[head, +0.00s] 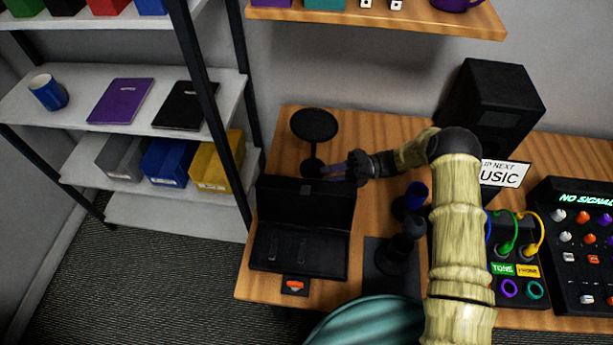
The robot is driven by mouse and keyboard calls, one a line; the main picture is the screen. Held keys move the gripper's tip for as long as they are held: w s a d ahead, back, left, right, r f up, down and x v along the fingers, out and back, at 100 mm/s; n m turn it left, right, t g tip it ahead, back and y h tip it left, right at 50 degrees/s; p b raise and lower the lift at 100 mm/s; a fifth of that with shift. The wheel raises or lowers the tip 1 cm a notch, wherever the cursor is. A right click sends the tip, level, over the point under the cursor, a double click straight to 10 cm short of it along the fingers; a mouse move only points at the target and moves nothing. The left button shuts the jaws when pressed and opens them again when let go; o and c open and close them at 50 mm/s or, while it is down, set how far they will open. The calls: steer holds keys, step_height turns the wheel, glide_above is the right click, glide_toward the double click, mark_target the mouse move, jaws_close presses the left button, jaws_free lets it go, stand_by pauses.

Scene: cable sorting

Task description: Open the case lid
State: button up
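The black case (262,262) sits near the left front of the wooden table. Its lid (290,206) appears raised at the back, with a small latch-like piece on its upper edge. The lower part of the case shows a dark inside with two thin shapes in it. My gripper (335,170) is just behind and above the right end of the lid's upper edge. Its fingers point left. I cannot tell whether they touch the lid, or whether they are apart or closed.
A round black stand (314,125) is behind the case, close to my gripper. A blue-topped item (412,197) and a dark item on a black mat (376,284) stand right of the case. A mixer (577,250) is far right. Shelves (172,188) stand left.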

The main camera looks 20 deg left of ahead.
mark_target(306, 180)
steer(key=p+x, duration=0.1)
steer(key=x, duration=0.5)
steer(key=shift+s+a, duration=0.2)
steer(key=shift+a, duration=0.05)
steer(key=shift+c, duration=0.2)
jaws_close()
